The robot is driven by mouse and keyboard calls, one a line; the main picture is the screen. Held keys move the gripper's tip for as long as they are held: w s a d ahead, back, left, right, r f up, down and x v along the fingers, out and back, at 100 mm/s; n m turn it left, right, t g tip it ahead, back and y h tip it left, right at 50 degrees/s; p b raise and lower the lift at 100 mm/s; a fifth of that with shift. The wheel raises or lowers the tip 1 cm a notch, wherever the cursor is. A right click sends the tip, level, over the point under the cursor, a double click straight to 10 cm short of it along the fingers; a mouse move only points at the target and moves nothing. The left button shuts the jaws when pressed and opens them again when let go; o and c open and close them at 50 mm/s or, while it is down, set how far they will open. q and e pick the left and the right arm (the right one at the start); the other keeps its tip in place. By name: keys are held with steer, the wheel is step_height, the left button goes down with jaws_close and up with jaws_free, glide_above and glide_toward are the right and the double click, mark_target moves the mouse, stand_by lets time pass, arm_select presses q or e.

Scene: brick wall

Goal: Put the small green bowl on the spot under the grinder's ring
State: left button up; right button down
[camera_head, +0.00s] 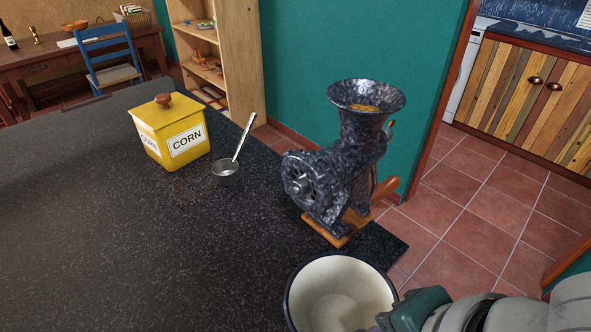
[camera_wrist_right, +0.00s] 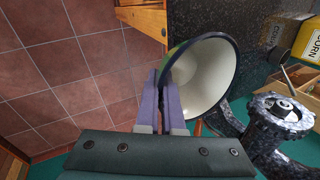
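The small bowl (camera_head: 338,296) has a cream inside and a dark rim, and is at the bottom of the head view. Some green shows on its outside in the right wrist view (camera_wrist_right: 208,75). My right gripper (camera_head: 384,320) is shut on the bowl's wall at its right side. The fingers (camera_wrist_right: 160,100) pinch the rim in the wrist view. The dark speckled grinder (camera_head: 352,150) stands on a wooden base (camera_head: 338,228) at the counter's right edge. Its ring (camera_head: 299,180) faces left. No marked spot shows beneath the ring. My left gripper is out of view.
A yellow corn canister (camera_head: 172,130) and a small metal scoop (camera_head: 227,169) with a raised handle stand left of the grinder. The dark counter (camera_head: 110,235) is clear in front of them. The tiled floor (camera_head: 465,220) lies beyond its right edge.

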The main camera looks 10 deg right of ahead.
mark_target(318, 287)
steer(key=w+a, duration=0.1)
steer(key=w, duration=0.1)
steer(key=w+a, duration=0.1)
steer(key=w, duration=0.1)
steer(key=w+a, duration=0.1)
steer(key=w, duration=0.2)
steer(key=shift+a, duration=0.25)
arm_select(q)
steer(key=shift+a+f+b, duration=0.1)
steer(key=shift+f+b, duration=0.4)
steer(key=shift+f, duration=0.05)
arm_select(e)
steer(key=w, duration=0.1)
steer(key=w+a, duration=0.1)
steer(key=w, duration=0.1)
steer(key=shift+w+a+f, duration=0.1)
steer(key=shift+w+a, duration=0.1)
steer(key=shift+a, duration=0.15)
steer(key=shift+s+d+f, duration=0.1)
steer(key=shift+f, duration=0.45)
steer(key=shift+s+f, duration=0.1)
steer(key=shift+f, duration=0.05)
steer(key=c, duration=1.5)
jaws_free()
steer(key=shift+f, duration=0.1)
steer(key=o, duration=0.4)
steer(key=shift+o, duration=0.2)
